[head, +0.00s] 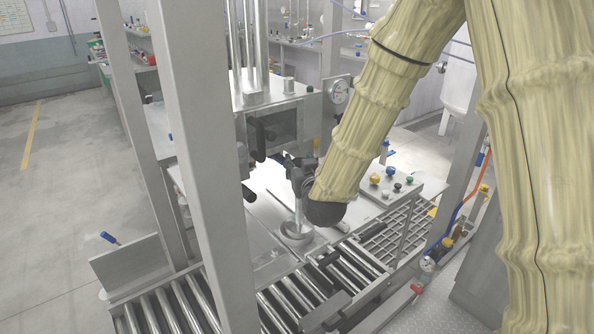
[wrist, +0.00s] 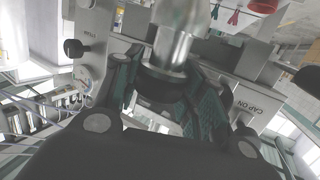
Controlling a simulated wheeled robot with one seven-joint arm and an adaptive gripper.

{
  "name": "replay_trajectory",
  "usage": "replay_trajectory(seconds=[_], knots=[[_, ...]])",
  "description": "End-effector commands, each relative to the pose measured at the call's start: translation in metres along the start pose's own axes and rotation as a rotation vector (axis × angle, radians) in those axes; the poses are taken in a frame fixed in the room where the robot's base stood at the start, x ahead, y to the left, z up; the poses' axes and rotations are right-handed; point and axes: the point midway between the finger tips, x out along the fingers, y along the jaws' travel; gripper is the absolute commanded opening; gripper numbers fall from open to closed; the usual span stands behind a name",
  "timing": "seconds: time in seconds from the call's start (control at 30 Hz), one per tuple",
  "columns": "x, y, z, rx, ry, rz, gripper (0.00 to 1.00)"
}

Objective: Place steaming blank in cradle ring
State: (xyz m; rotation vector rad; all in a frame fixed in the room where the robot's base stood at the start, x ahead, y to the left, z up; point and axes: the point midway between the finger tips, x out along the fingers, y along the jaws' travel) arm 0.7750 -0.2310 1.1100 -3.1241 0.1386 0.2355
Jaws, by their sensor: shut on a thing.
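My gripper (head: 298,175) is at the end of my arm, above the bright metal work surface, in the middle of the head view. In the wrist view my gripper (wrist: 165,90) has its dark teal fingers closed on a shiny metal piece, which I take to be the steaming blank (wrist: 174,45). In the head view a slim metal stem runs down below my gripper to a round metal disc or ring (head: 296,231) at the surface. I cannot tell whether this is the blank's foot or the cradle ring, or whether they touch. My arm hides part of the area.
A metal upright (head: 200,150) stands in front at left. A roller conveyor (head: 180,303) runs along the near side.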

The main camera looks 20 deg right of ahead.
Motion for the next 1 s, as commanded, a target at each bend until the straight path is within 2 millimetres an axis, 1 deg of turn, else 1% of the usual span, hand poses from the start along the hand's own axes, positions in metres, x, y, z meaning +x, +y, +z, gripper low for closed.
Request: replay_trajectory(seconds=[0.03,0.33,0.73,1.0], knots=[[0.004,-0.001,-0.002,0.000,0.001,0.000,0.00],[0.019,-0.006,-0.002,0.000,0.001,0.000,0.00],[0.021,-0.005,0.028,0.001,-0.002,0.000,0.00],[0.022,-0.005,0.033,0.001,0.001,0.000,0.00]])
